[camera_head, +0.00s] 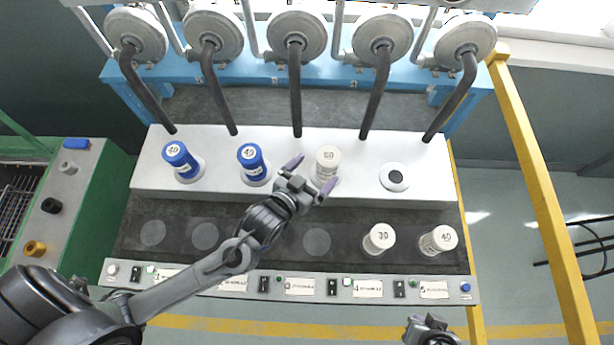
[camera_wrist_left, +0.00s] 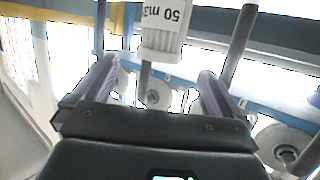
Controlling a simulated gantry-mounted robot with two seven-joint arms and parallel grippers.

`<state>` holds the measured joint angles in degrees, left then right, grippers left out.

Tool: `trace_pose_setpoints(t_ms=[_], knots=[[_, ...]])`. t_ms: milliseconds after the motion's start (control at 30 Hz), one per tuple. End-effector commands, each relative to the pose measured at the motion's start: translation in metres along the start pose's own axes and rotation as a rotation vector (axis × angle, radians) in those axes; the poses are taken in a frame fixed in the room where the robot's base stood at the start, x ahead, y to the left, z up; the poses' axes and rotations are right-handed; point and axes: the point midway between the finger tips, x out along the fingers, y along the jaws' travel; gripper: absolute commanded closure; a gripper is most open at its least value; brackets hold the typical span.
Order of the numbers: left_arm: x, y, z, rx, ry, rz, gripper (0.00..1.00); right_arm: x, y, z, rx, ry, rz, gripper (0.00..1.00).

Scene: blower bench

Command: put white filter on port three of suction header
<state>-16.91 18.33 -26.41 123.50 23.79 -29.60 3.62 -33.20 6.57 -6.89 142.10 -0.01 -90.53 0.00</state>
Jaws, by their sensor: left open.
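A white filter (camera_head: 327,164) marked with a number stands upright on the white header (camera_head: 290,190), third from the left, right of two blue filters. My left gripper (camera_head: 311,176) is open, with its fingertips around or beside this filter; I cannot tell if they touch it. In the left wrist view the white filter (camera_wrist_left: 163,28) shows beyond and between the open fingers (camera_wrist_left: 160,85), its label reading 50. Its base on the port is hidden. An empty round port (camera_head: 394,177) with a dark centre is to its right. My right gripper (camera_head: 430,328) is partly in view at the bottom edge.
Blue filters (camera_head: 182,161) (camera_head: 253,163) stand on the first two places. Two more white filters (camera_head: 379,239) (camera_head: 437,240) stand on the dark lower shelf, right side. Dark hoses (camera_head: 296,90) reach down behind the header. A green cabinet (camera_head: 75,205) is left; a yellow post (camera_head: 535,150) is right.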

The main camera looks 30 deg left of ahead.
Motion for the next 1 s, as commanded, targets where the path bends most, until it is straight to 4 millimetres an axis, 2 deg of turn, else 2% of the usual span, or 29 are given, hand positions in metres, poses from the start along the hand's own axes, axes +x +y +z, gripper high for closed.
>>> trace_pose_setpoints(t_ms=[100,367,467,567,667,800,1000], knots=[[-0.016,0.000,0.001,-0.001,-0.001,0.000,0.00,-0.001,0.000,0.000,0.000,0.000,0.000,1.00],[-0.030,0.000,0.004,-0.003,-0.028,0.001,0.00,-0.001,0.000,0.000,-0.001,-0.001,0.001,1.00],[-0.036,-0.002,0.013,-0.007,-0.110,0.007,0.00,-0.001,0.001,0.000,-0.003,-0.001,0.003,1.00],[-0.048,-0.004,0.032,-0.008,-0.254,0.016,0.00,-0.001,0.002,0.000,-0.006,-0.002,0.005,1.00],[-0.068,-0.009,0.053,0.000,-0.428,0.025,0.00,-0.001,0.002,0.001,-0.008,-0.002,0.007,1.00],[-0.106,-0.019,0.081,0.023,-0.667,0.028,0.00,-0.001,0.002,0.001,-0.009,-0.002,0.007,1.00],[-0.151,-0.033,0.102,0.056,-0.893,0.020,0.00,-0.001,0.002,0.001,-0.008,-0.002,0.007,1.00]])
